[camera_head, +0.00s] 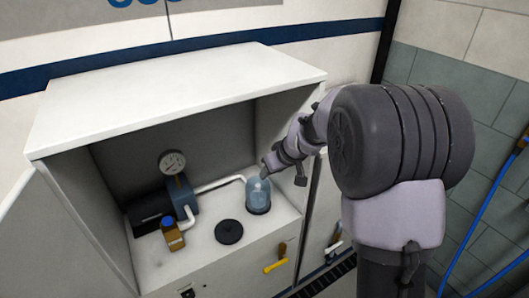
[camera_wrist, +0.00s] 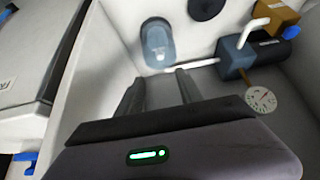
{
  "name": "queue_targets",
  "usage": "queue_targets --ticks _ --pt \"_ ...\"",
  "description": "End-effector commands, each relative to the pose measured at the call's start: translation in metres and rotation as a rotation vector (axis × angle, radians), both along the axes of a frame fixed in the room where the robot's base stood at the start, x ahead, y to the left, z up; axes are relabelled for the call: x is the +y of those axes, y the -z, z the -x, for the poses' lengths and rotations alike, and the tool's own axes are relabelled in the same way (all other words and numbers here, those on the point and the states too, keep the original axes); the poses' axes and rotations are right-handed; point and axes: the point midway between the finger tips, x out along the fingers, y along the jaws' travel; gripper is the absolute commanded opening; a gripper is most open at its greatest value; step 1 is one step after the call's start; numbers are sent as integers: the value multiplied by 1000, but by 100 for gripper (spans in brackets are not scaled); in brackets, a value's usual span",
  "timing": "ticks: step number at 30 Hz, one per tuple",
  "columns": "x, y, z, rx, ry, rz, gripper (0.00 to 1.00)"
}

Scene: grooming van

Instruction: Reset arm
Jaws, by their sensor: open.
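My arm reaches from the right into an open white cabinet (camera_head: 180,88). My gripper (camera_head: 283,170) is just right of a clear domed jar (camera_head: 258,196) standing on a dark base on the cabinet floor. In the wrist view, my gripper (camera_wrist: 160,85) shows two dark fingers spread apart with nothing between them. The jar (camera_wrist: 158,43) lies beyond the fingertips there. In the head view the wrist hides part of the cabinet's right side, and I cannot tell whether a finger touches the jar.
A blue pump (camera_head: 182,194) with a round gauge (camera_head: 172,162), an amber bottle (camera_head: 173,238) and a black disc (camera_head: 229,231) share the cabinet floor. A white pipe (camera_head: 220,183) runs to the jar. A yellow-handled valve (camera_head: 275,267) is on the front. The cabinet's walls and roof enclose the gripper.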

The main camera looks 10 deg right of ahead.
Motion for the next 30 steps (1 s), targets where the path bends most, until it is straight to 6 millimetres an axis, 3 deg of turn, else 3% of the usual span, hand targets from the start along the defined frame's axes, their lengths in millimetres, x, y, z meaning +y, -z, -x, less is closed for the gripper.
queue_targets --ticks 3,5,8,9,12,15,18,22,30 --pt "2 -6 4 1 5 -6 44" --pt "9 -24 18 1 25 -25 44" --pt "33 -79 78 20 110 -101 44" --pt "44 -99 113 36 159 -138 44" --pt "62 -128 204 79 297 -222 44" --pt "69 -130 277 113 426 -283 44" --pt "70 -121 324 132 524 -323 44" --pt "68 -113 347 143 583 -344 44" --pt "68 -113 347 145 588 -347 44"
